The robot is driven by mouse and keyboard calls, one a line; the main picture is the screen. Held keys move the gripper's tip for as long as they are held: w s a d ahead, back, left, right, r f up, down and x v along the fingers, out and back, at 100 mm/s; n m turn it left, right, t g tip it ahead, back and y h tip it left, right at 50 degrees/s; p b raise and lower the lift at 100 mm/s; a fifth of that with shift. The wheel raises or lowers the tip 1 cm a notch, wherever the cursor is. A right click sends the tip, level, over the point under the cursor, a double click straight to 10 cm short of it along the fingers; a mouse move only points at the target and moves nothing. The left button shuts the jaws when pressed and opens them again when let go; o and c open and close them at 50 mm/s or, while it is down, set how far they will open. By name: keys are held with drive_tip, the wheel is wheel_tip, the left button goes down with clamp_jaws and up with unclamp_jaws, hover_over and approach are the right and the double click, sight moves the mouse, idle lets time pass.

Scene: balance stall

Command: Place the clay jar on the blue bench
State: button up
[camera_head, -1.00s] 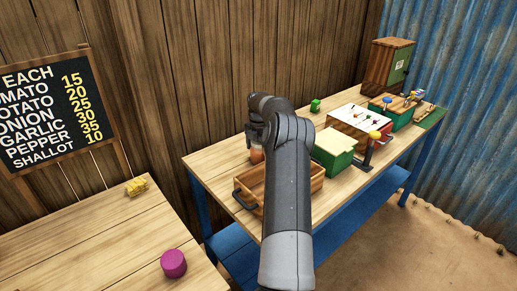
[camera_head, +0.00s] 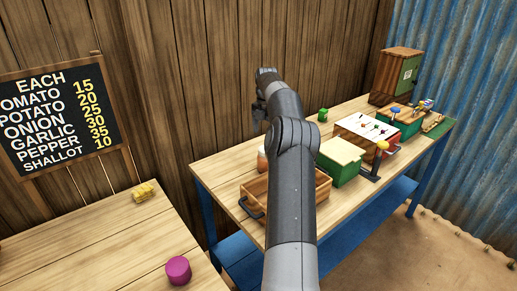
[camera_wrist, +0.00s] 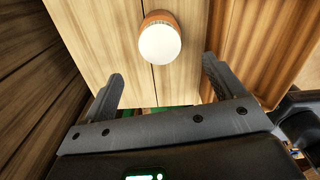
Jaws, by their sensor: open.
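The clay jar (camera_head: 262,160), orange-brown with a pale top, stands on the wooden top of the blue-framed bench (camera_head: 222,172), behind the open wooden tray. My arm hides part of it in the head view. The wrist view shows the jar's white round top (camera_wrist: 160,43) and a brown rim, on bare pale planks. My gripper (camera_wrist: 162,75) is open and empty, its two fingers apart, with the jar beyond the fingertips and not touching them. In the head view my gripper is above the bench, mostly hidden by my arm.
The wooden tray (camera_head: 252,190) with a dark handle is close to the jar. A green box (camera_head: 340,172), a green cube (camera_head: 323,115) and a wooden cabinet (camera_head: 398,76) stand farther right. A second table (camera_head: 100,232) holds a magenta piece (camera_head: 178,270) and a yellow piece (camera_head: 144,191).

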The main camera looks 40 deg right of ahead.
drive_tip(key=s+a+r+m+h, duration=0.1)
drive_tip(key=a+r+m, duration=0.1)
drive_tip(key=a+r, duration=0.4)
drive_tip(key=s+a+r+m+t, duration=0.1)
drive_tip(key=a+r+m, duration=0.15)
drive_tip(key=a, duration=0.65)
drive_tip(key=s+a+r+m+h, duration=0.1)
drive_tip(key=a+r, duration=0.4)
drive_tip(key=a, duration=0.2)
drive_tip(key=s+a+r+m+t, duration=0.25)
drive_tip(key=s+a+m, duration=0.25)
drive_tip(key=s+a, duration=0.7)
drive_tip(key=s+a+f+m, duration=0.2)
drive_tip(key=s+a+m, duration=0.1)
drive_tip(key=s, duration=0.4)
drive_tip(key=s+a+f+m+t+y, duration=0.1)
drive_tip(key=s+a+f+m, duration=0.2)
drive_tip(key=s, duration=0.4)
drive_tip(key=s+a+f+m+t+y, duration=0.1)
drive_tip(key=s+a+f+m, duration=0.2)
drive_tip(key=s, duration=0.4)
drive_tip(key=shift+a, duration=0.9)
